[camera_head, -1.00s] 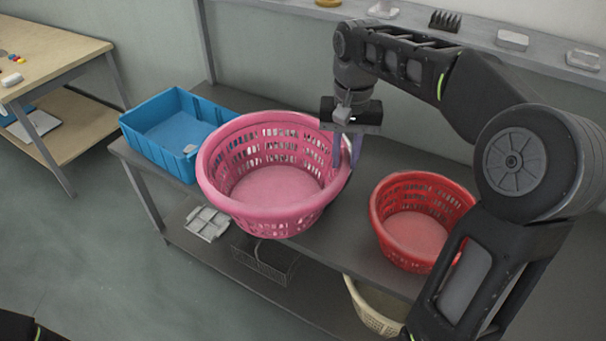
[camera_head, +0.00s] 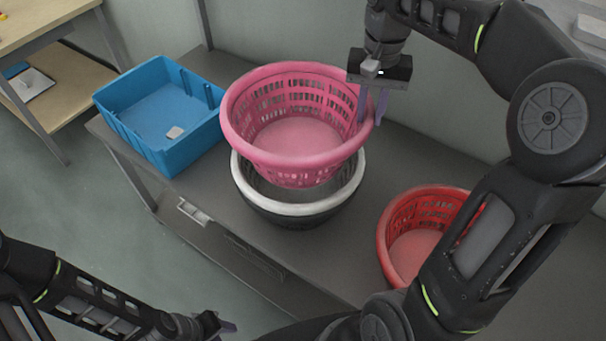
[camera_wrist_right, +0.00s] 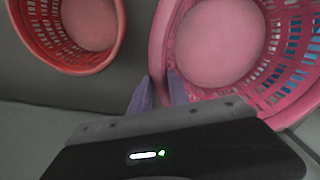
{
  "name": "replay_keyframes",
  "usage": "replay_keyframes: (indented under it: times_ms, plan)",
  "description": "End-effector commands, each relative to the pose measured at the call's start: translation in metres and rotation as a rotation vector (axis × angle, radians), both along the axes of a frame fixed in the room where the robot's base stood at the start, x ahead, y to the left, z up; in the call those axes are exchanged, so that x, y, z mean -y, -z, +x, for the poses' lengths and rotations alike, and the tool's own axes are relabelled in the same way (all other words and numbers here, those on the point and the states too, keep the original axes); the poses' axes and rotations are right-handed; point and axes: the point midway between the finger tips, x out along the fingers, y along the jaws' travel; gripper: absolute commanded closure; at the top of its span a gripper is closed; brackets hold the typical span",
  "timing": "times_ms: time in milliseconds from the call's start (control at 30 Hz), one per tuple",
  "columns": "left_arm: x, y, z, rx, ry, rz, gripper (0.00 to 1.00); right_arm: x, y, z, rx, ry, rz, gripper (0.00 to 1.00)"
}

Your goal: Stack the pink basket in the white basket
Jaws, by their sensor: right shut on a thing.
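The pink basket (camera_head: 290,165) is held by my right gripper (camera_head: 371,103), which is shut on its right rim. The pink basket is upright and empty. It is above the white basket (camera_head: 290,208), a dark-bodied basket with a white rim on the table, and hides much of its opening; I cannot tell whether the two touch. In the right wrist view the gripper fingers (camera_wrist_right: 158,92) straddle the pink rim (camera_wrist_right: 165,40), and the white basket is not clear there. My left gripper (camera_head: 222,326) is at the bottom of the head view, away from the baskets; its jaw state is unclear.
A blue bin (camera_head: 150,140) with a small pale object inside stands left on the grey table (camera_head: 225,205). A red basket (camera_head: 385,240) stands to the right, partly behind my right arm. A wall is close behind the table.

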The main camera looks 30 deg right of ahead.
Motion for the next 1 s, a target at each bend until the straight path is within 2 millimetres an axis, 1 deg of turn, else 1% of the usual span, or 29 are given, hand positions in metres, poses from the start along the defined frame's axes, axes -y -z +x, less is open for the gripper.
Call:
replay_keyframes:
  times_ms: [367, 467, 733, 833, 1000]
  plan:
    - [0.0, 0.0, 0.0, 0.0, 0.0, 0.0, 0.64, 0.0, 0.002, 0.0, 0.001, 0.0, 0.001, 1.0]
    - [0.0, -0.001, 0.0, 0.0, 0.0, 0.0, 0.64, 0.0, 0.01, -0.001, -0.003, 0.0, 0.001, 1.0]
    - [0.0, -0.005, -0.001, -0.002, -0.001, 0.002, 0.64, 0.0, 0.055, -0.001, -0.002, 0.0, 0.002, 1.0]
    - [0.0, -0.006, -0.001, -0.002, -0.002, 0.002, 0.64, 0.0, 0.063, 0.0, 0.0, 0.0, 0.001, 1.0]
    - [0.0, -0.005, -0.001, -0.002, -0.002, 0.002, 0.64, 0.0, 0.063, 0.0, 0.001, 0.0, 0.0, 1.0]
